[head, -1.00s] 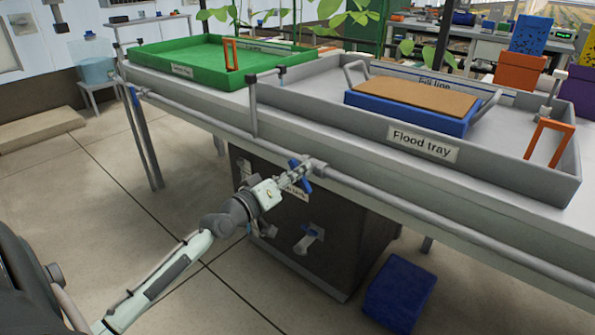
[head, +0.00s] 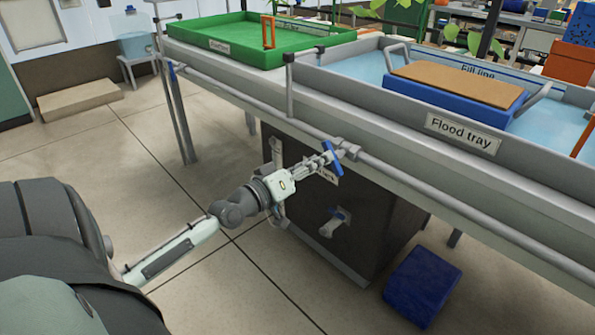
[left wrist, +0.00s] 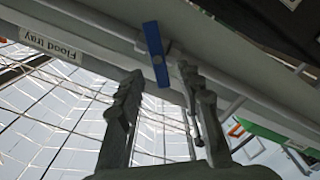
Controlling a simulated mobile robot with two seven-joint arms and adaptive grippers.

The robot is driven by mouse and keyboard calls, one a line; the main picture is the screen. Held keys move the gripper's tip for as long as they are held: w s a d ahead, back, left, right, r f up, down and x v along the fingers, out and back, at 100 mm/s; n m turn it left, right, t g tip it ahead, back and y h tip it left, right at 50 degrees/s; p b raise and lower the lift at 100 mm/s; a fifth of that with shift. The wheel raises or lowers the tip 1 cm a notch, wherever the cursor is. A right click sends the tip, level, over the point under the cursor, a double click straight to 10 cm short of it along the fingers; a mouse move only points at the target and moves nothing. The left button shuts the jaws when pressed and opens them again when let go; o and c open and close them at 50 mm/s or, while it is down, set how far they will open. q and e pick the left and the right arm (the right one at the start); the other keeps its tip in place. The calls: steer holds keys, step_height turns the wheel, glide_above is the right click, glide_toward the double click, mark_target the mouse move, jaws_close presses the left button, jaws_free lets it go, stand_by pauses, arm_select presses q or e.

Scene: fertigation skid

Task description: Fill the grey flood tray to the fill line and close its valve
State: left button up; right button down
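The grey flood tray (head: 510,155) sits on the bench at right, with light blue water (head: 362,68) over its floor. The fill line (head: 478,71) is a marked strip on its inner back wall, partly hidden; I cannot tell exactly how the water stands against it. The blue valve handle (head: 333,158) sits on the pipe below the tray. My left gripper (head: 324,161) is at this handle. In the left wrist view my left gripper (left wrist: 159,76) has its fingers apart, with the blue handle (left wrist: 155,50) between and beyond the tips. Contact is unclear. My right gripper is out of view.
A blue block with a brown top (head: 455,90) is in the flood tray. A green tray (head: 240,45) stands to its left. Under the bench are a dark cabinet (head: 370,225) and a blue box (head: 422,287).

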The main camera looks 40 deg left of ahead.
arm_select(q)
steer(key=s, duration=0.7)
steer(key=shift+a, duration=0.3)
stand_by(7.0)
